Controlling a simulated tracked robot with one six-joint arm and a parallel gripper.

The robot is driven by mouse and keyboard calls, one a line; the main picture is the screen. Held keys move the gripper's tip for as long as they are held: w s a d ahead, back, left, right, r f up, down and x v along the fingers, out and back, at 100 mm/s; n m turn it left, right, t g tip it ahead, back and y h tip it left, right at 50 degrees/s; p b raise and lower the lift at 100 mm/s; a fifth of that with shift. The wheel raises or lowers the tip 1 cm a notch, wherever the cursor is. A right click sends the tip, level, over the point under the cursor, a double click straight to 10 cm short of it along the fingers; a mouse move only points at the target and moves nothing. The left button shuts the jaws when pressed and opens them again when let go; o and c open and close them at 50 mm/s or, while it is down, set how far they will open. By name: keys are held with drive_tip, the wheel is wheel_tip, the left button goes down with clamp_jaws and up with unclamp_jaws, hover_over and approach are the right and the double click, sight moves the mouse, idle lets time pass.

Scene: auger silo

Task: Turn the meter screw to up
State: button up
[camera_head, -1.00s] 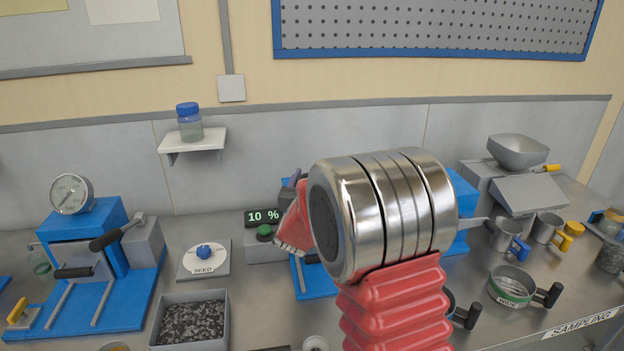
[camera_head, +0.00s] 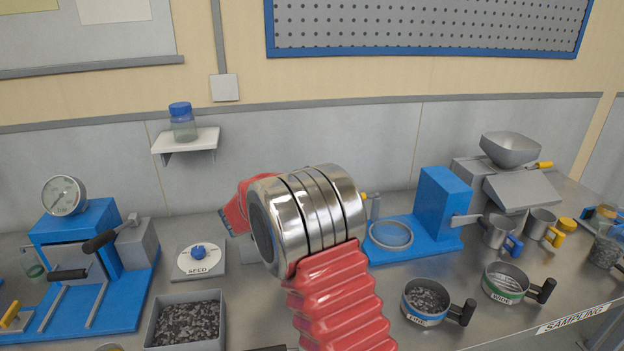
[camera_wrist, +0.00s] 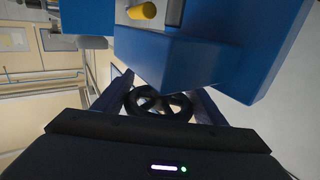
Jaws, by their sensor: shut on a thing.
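A black spoked handwheel (camera_wrist: 160,103), which I take to be the meter screw, sits between the two dark fingers of my gripper (camera_wrist: 158,98) in the wrist view. The fingers press on its rim from both sides. How far it is turned, and any mark on it, cannot be read. Just beyond it is a large blue block (camera_wrist: 205,55) with a yellow knob (camera_wrist: 142,11). In the head view my own arm hides the gripper and the handwheel. The blue machine (camera_head: 445,205) with a round dish (camera_head: 390,234) shows to the right of my arm.
Left on the bench are a blue press with a gauge (camera_head: 65,195), a SEED dial (camera_head: 198,250) and a grey bin of dark grains (camera_head: 150,325). On the right are two handled pans (camera_head: 425,302) (camera_head: 503,283), metal cups (camera_head: 500,231) and a hopper (camera_head: 510,149).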

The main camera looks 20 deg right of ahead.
drive_tip(key=shift+s+d+r+m+g+h, duration=0.15)
drive_tip(key=shift+m+g+h, duration=0.1)
drive_tip(key=shift+m+g, duration=0.45)
drive_tip(key=shift+s+a+f+m+g+h, duration=0.1)
drive_tip(key=shift+m+g+h, duration=0.25)
drive_tip(key=shift+g, duration=0.55)
drive_tip(key=shift+r+m, duration=0.1)
drive_tip(key=shift+m, duration=0.15)
drive_tip(key=o, duration=1)
drive_tip(key=shift+o, duration=0.2)
drive_tip(key=v, duration=1.3)
drive_tip(key=shift+a, duration=0.4)
drive_tip(key=shift+o, duration=0.2)
